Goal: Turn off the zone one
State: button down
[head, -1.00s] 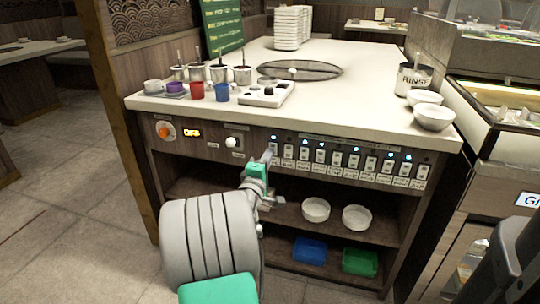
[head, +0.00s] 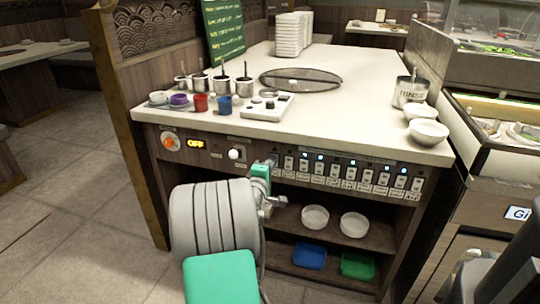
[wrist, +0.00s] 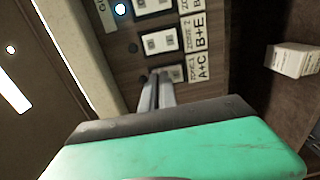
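A row of switches with white labels runs along the counter's front panel. The label "ZONE 1 A+C" (wrist: 199,68) is the nearest in the wrist view, and the zone one switch (wrist: 177,74) is beside it, partly covered by my fingers. My gripper (wrist: 158,78) is shut and empty, its two fingertips together at that switch. I cannot tell whether they touch it. In the head view my gripper (head: 272,162) hides the row's left end. Zone one's light is not clearly visible; the dark spot beside the fingers shows no glow. The zone two switch (wrist: 160,40) has an unlit light beside it.
An orange knob (head: 169,143), an "OFF" display (head: 195,143) and a white knob (head: 236,154) are left of the switches. Bowls (head: 315,217) and blue and green trays (head: 309,256) fill the shelves below. Cups and sauce pots stand on the counter (head: 350,118).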

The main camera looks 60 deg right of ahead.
jog(key=shift+d+r, duration=0.1)
jog(key=shift+r, duration=0.3)
jog(key=s+a+p, duration=0.1)
jog(key=s+a, duration=0.1)
jog(key=a, duration=1.2)
jog(key=shift+r, duration=0.1)
